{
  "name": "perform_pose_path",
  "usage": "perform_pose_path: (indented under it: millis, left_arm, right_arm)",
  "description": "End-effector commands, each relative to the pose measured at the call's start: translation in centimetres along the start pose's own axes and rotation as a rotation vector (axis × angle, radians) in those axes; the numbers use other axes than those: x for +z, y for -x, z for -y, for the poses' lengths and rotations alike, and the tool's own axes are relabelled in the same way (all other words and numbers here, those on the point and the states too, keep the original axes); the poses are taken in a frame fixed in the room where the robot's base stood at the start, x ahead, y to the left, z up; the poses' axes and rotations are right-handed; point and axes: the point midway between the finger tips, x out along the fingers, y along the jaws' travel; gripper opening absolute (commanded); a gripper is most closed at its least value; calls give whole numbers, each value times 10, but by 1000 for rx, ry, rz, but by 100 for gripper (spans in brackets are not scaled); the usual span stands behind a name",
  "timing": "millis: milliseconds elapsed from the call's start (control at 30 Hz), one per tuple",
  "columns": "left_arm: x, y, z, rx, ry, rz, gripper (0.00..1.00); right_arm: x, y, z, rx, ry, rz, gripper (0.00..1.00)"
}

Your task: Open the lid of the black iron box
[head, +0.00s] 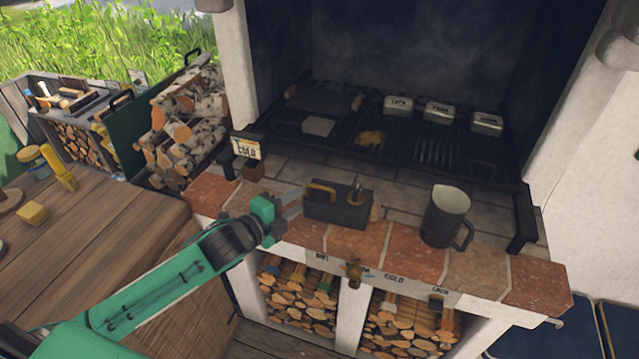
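The black iron box (342,212) sits on the brick ledge in front of the grill. It has a tan handle at its left and a small knob-like fitting on top at its right. Its lid looks closed. My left gripper (292,204) is just left of the box, with its fingertips close to the box's left end. I cannot tell whether they touch it, or how far apart the fingers are. My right gripper is not in view.
A dark metal mug (444,218) stands on the ledge right of the box. A small sign (246,148) stands behind to the left. The grill (420,150) holds several labelled metal blocks. Firewood cubbies (298,295) lie below the ledge. A wooden table (100,215) is at left.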

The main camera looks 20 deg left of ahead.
Motion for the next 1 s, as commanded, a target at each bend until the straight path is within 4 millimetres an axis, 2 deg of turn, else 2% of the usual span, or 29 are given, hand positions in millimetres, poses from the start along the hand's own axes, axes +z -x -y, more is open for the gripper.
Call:
perform_pose_path:
  millis: [300, 500, 700, 1000]
  left_arm:
    - [0, -60, 3, -1, 3, 1, 34]
    - [0, -86, 2, 0, 2, 1, 34]
    - [0, -98, 1, 0, 1, 0, 34]
    - [0, -100, 0, 1, 1, 0, 34]
  right_arm:
    - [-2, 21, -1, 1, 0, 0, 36]
    - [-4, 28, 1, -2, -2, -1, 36]
    - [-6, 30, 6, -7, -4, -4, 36]
    - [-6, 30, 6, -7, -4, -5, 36]
